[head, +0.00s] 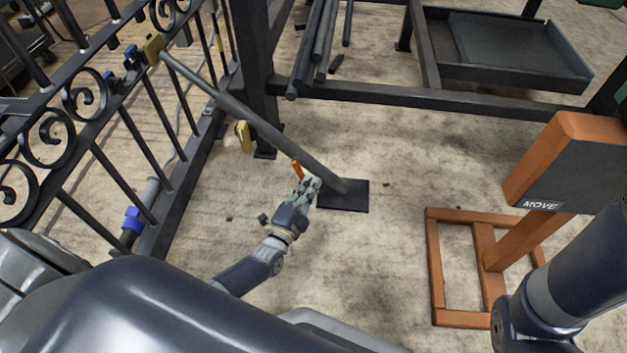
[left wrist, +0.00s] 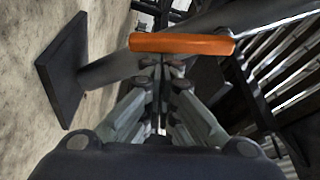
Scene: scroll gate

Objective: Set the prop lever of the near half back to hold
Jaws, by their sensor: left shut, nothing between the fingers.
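The prop is a long grey bar (head: 262,130) that slopes from a yellow bracket on the gate (head: 92,150) down to a dark square foot plate (head: 348,196) on the floor. The orange prop lever (head: 297,170) sticks out of the bar's lower part. In the left wrist view the lever (left wrist: 182,44) lies across the picture, just beyond the fingertips. My left gripper (head: 307,188) is shut and empty beside the lever; its fingers show in the left wrist view (left wrist: 160,75). I cannot tell whether they touch the lever. My right gripper is not in view.
A dark steel frame (head: 370,97) and a flat tray (head: 510,80) are behind. A yellow block (head: 243,136) is by the gate post. The floor between plate and stand is clear.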

